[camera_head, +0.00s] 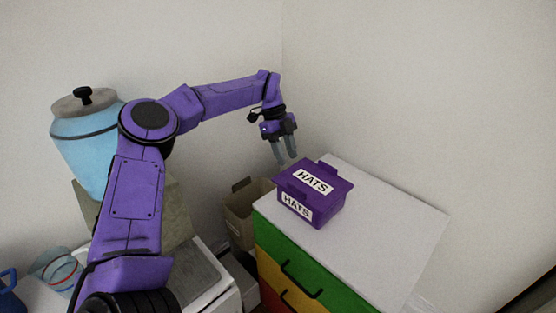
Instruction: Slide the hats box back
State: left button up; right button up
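The purple hats box (313,191) has white HATS labels on its lid and front side. It sits upright on the white top of the drawer cabinet (395,216), near the top's left edge. My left gripper (286,156) points down just above and behind the box's upper-left corner. Its two grey fingers look slightly apart, with nothing seen between them. I cannot tell whether a finger touches the box. My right gripper is not in view.
The cabinet has green, yellow and red drawers with dark handles. A tan bin (240,212) stands left of it. A blue lidded jar (85,150) is at the left. White walls meet behind the cabinet. The top right of the box is clear.

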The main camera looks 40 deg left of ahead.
aim_at(295, 186)
pick_arm(q)
jog(key=p+x, duration=0.3)
jog(key=x, duration=0.6)
jog(key=shift+d, duration=0.1)
jog(key=shift+w+d+f, duration=0.1)
jog(key=shift+d+f, duration=0.2)
jog(key=shift+f, duration=0.2)
jog(key=shift+a, duration=0.1)
grip_shut()
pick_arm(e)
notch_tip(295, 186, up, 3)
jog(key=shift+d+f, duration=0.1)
